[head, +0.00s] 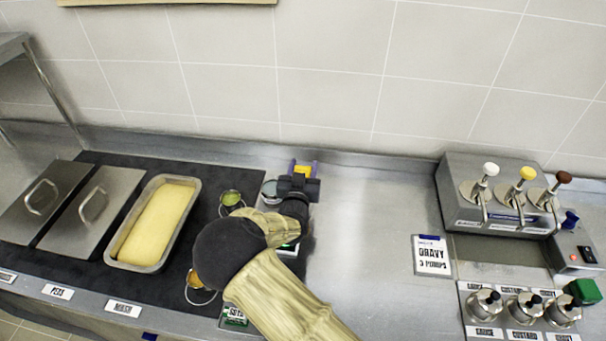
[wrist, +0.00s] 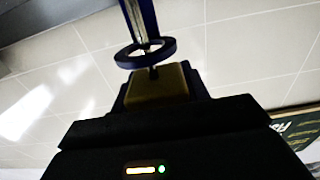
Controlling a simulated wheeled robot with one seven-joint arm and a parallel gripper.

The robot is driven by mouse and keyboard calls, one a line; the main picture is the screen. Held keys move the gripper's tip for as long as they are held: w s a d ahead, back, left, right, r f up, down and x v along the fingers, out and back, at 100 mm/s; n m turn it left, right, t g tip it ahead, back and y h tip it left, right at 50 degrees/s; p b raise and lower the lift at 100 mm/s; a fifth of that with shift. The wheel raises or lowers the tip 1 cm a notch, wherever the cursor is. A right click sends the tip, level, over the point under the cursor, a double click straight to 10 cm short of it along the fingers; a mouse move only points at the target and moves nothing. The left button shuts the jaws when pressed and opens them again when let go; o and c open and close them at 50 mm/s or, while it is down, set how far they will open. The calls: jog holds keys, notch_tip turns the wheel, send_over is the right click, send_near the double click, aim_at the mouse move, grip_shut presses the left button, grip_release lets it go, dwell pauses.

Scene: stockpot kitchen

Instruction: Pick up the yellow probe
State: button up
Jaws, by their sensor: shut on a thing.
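The yellow probe (head: 302,169) shows in the head view as a small yellow piece between purple-blue parts at the tip of my gripper (head: 304,171), near the back of the counter. In the wrist view its yellow block (wrist: 158,86) sits at the end of my dark gripper (wrist: 157,98), with a blue ring and a narrow blue-edged shaft beyond it. My gripper is shut on the probe. My arm and gripper hide the counter beneath, so I cannot tell whether the probe touches anything there.
Left are lidded pans (head: 93,208) and a tray of yellow food (head: 147,267). Small ladles (head: 230,198) stand close beside my arm. A pump dispenser (head: 462,213) and a gravy sign (head: 432,256) stand right. The steel counter (head: 375,220) between is clear.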

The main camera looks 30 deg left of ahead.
notch_tip(320, 180, up, 8)
jog(key=shift+f+b, duration=0.1)
jog(key=shift+b, duration=0.6)
dwell(0.6)
